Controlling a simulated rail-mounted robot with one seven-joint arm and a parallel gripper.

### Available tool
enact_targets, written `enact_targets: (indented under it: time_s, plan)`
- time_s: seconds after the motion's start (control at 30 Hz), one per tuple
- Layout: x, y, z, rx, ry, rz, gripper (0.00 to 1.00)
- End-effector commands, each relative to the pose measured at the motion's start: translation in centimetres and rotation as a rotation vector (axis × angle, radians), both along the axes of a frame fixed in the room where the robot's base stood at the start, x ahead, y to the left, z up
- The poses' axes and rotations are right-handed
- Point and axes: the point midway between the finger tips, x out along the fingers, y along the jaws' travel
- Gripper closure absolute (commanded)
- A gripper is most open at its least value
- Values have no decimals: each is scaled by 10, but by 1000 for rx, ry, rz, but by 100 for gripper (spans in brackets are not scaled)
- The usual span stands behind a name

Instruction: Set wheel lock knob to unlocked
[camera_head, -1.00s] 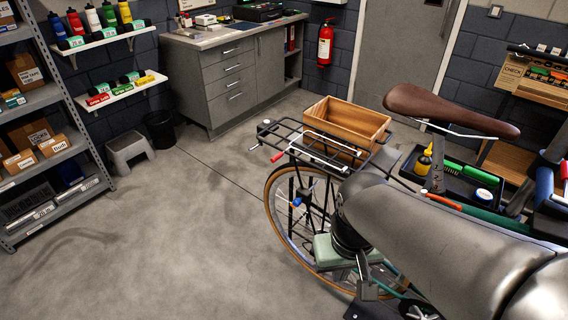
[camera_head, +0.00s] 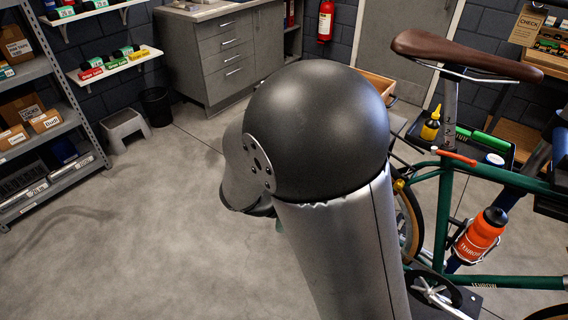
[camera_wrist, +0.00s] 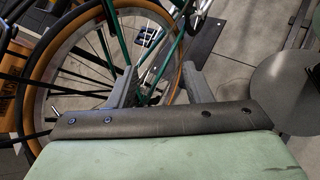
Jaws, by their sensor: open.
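The bike's wheel (camera_wrist: 75,18), with a tan tyre and thin spokes, fills the upper left of the wrist view. My gripper (camera_wrist: 158,72) is open there, its two grey fingers apart in front of the lower right of the wheel, with green frame tubes beyond them. I see nothing held between the fingers. I cannot make out the wheel lock knob in either current view. In the head view my arm covers most of the rear wheel and hides my gripper; only a strip of the wheel (camera_head: 411,213) shows beside the arm.
The green bike frame (camera_head: 444,215) carries a brown saddle (camera_head: 465,56) and an orange bottle (camera_head: 481,235). A wooden crate (camera_head: 377,86) shows partly behind my arm. A yellow bottle (camera_head: 431,126) stands right of it. The floor at left is clear, up to a shelf rack (camera_head: 75,120).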

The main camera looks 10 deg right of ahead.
Motion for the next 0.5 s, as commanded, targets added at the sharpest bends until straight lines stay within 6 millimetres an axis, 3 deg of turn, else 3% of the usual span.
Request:
enact_targets:
  time_s: [0.03, 0.2, 0.33, 0.5]
  plan:
    - [20, 17, -26, -116, 32, 129, 55]
    - [75, 79, -54, -464, 68, 490, 55]
    - [96, 119, -64, -628, 62, 657, 55]
    - [106, 135, -66, -700, 55, 726, 55]
